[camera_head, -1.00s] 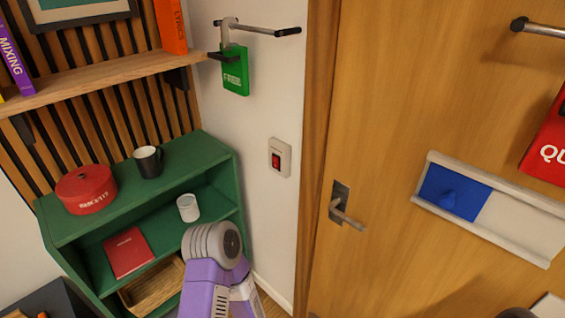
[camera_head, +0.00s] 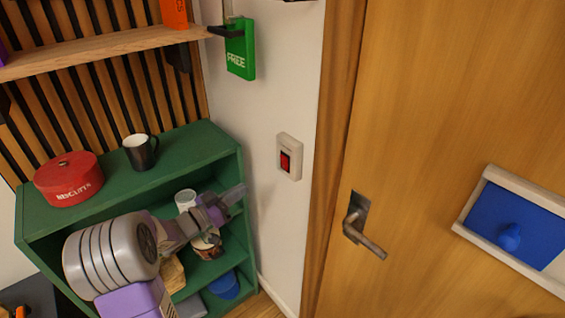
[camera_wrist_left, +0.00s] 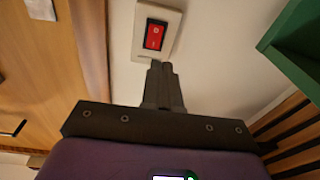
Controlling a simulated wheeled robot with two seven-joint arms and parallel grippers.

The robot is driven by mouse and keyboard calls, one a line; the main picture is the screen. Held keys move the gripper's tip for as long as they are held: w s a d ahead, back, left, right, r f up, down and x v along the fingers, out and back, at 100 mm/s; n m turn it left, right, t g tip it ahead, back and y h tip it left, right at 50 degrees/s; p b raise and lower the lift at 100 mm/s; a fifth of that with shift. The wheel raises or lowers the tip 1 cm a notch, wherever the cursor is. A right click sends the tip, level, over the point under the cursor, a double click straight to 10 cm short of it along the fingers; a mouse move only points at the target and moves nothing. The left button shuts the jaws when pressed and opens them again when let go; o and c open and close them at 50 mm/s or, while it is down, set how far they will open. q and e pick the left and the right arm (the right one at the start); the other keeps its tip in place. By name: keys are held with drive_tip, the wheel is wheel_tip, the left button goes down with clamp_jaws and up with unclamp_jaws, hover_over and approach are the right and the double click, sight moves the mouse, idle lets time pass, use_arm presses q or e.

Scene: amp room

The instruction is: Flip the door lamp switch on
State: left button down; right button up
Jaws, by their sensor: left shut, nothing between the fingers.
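The door lamp switch (camera_head: 285,162) is a red rocker in a pale plate on the white wall, left of the door frame. It also shows in the left wrist view (camera_wrist_left: 156,33), just beyond the fingertips. My left gripper (camera_head: 238,192) is shut and empty, reaching right in front of the green shelf, below and left of the switch in the head view. In the left wrist view its closed fingers (camera_wrist_left: 160,66) point at the lower part of the switch plate; I cannot tell whether they touch it. My right gripper is out of view.
The green shelf (camera_head: 190,139) stands left of the switch with a red biscuit tin (camera_head: 69,180) and a dark mug (camera_head: 141,152) on top. A green tag (camera_head: 240,50) hangs above. The wooden door (camera_head: 430,110) with its handle (camera_head: 362,228) is at the right.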

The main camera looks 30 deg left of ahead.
sight(283, 158)
use_arm(q)
drive_tip(key=shift+s+a+r+m+h, duration=0.2)
drive_tip(key=shift+s+r+m+h, duration=0.45)
drive_tip(key=shift+r, duration=0.3)
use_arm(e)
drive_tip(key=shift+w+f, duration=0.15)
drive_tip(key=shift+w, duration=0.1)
use_arm(q)
drive_tip(key=x, duration=1.4)
drive_tip(key=shift+b, duration=0.4)
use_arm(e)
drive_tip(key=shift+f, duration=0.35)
